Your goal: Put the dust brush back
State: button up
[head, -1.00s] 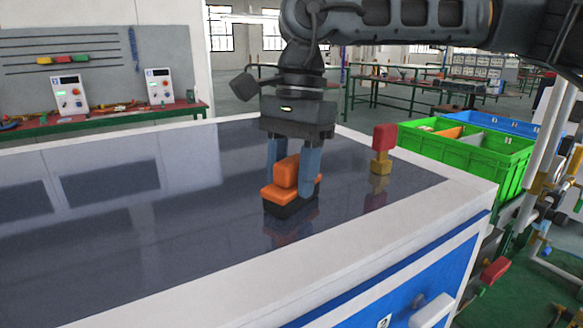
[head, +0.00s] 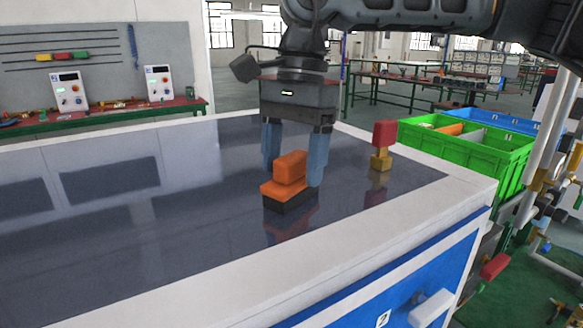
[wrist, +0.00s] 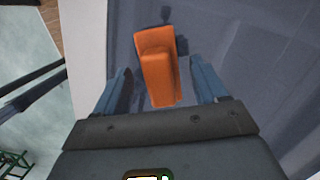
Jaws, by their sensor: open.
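The dust brush (head: 289,170) has an orange handle and a dark base and sits upright on the dark, glossy tabletop (head: 150,235). My gripper (head: 294,172) points down just behind and above it, with its blue fingers apart on either side of the handle. In the wrist view the brush (wrist: 158,65) shows between and beyond the two fingers (wrist: 160,90), with a gap on both sides. The gripper is open and holds nothing.
A red and yellow part (head: 382,145) stands on the tabletop to the right. Beyond the table's edge are a green crate (head: 470,157) and a blue crate (head: 500,122). The left of the tabletop is clear. A white border (head: 400,237) rims the table.

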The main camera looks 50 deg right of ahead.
aim_at(299, 152)
jog(key=r, duration=0.3)
jog(key=d+r, duration=0.1)
jog(key=r, duration=0.6)
jog(key=shift+d+r+b, duration=0.2)
jog(key=shift+d+b, duration=0.15)
dwell(0.8)
